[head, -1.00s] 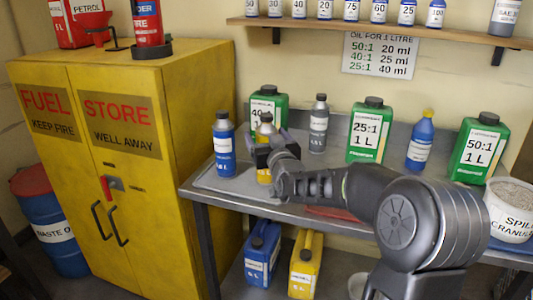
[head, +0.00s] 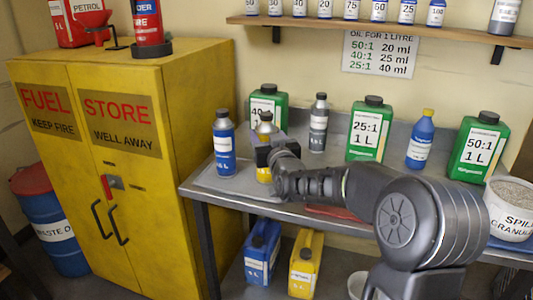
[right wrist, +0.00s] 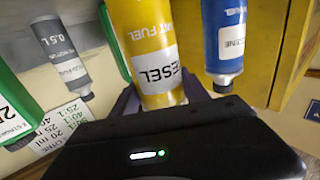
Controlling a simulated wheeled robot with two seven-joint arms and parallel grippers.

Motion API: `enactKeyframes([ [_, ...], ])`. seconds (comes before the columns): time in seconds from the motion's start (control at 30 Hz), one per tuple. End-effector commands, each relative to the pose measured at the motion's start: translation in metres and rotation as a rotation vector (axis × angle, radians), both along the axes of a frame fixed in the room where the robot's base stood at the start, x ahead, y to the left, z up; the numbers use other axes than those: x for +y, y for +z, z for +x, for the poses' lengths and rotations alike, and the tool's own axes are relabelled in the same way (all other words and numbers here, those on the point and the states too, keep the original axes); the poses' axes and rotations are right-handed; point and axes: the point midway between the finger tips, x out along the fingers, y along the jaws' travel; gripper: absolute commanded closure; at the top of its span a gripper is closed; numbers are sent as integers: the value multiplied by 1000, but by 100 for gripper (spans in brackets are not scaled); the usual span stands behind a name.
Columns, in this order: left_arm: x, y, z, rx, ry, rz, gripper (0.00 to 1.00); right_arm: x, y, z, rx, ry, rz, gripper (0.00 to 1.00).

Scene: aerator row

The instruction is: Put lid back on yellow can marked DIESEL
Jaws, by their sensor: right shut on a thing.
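The yellow can marked DIESEL (head: 264,174) stands on the grey bench, partly hidden behind my right gripper (head: 266,147). In the right wrist view the yellow can (right wrist: 150,45) shows upside down, its label partly readable as "ESEL". My right gripper (right wrist: 160,100) is shut on the can, its fingers at both sides of it. The can's top looks dark in the head view, but I cannot tell whether that is a lid. I see no loose lid that I can make out. My left gripper is not in view.
A blue can (head: 224,150) stands close left of the yellow can. A grey bottle (head: 318,125) and green jugs (head: 370,130) stand behind and to the right. A white tub (head: 510,210) is at the right. A shelf (head: 400,30) hangs above.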

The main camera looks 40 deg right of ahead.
Motion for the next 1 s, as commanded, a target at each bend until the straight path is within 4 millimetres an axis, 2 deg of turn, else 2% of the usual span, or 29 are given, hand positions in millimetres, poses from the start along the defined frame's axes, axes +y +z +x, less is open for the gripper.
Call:
enactKeyframes([
  [0.07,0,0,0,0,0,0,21,0,0,0,0,0,0,60],
  [0.53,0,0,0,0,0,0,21,0,0,0,0,0,0,99],
  [1.0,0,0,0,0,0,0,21,0,3,0,-2,0,-1,100],
])
